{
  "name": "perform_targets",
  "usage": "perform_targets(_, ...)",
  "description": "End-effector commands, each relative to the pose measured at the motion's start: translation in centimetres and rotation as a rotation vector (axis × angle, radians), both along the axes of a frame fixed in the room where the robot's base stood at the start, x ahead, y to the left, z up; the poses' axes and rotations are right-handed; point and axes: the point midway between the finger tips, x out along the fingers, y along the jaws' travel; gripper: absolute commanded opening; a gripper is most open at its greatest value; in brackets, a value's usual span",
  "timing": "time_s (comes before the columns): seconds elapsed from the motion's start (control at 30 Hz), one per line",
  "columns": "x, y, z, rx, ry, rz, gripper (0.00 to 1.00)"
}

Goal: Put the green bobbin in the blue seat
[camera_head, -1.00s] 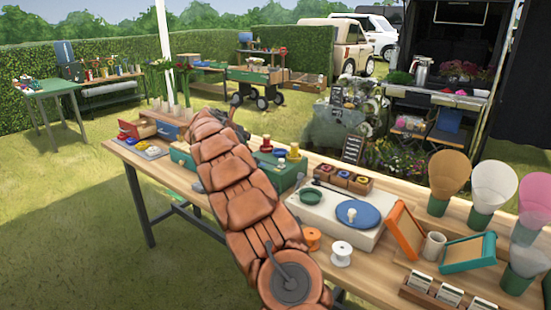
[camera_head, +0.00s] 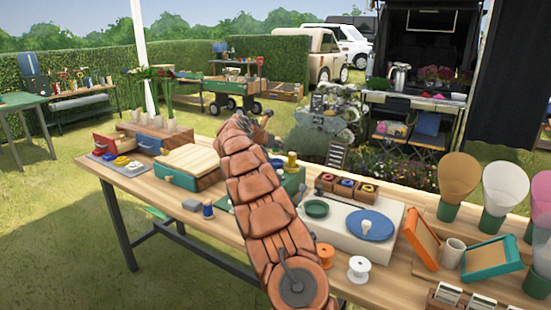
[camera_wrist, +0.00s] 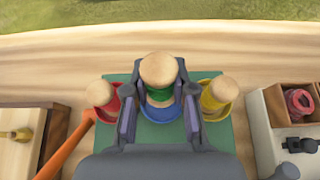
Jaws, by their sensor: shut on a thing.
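My gripper (camera_wrist: 160,118) is shut on the green bobbin (camera_wrist: 160,94), which has a round wooden top and a green band. It is held upright between the fingers. The blue seat (camera_wrist: 165,114) shows directly below it, on the green base (camera_wrist: 158,136); whether the bobbin touches the seat I cannot tell. In the wrist view a wooden-topped bobbin stands in the red seat (camera_wrist: 106,111) on the left, and another in the yellow seat (camera_wrist: 218,107) on the right. In the head view my arm hides the gripper and most of the base (camera_head: 292,184).
An orange stick (camera_wrist: 66,146) lies left of the base. A pale block with a blue disc (camera_head: 370,225) and a wooden box of small compartments (camera_head: 345,189) stand to the right. A blue spool (camera_head: 208,210), an orange spool (camera_head: 325,255) and a white spool (camera_head: 358,269) stand on the table.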

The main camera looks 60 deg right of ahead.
Motion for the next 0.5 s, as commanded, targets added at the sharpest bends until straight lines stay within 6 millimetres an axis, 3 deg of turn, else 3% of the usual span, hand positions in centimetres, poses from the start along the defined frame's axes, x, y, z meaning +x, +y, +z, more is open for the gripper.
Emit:
perform_targets(0.37,-0.1,-0.1,-3.8,-0.002,0.0,0.0,0.0)
perform_targets(0.5,-0.1,-0.1,-4.2,-0.001,-0.002,-0.001,0.0)
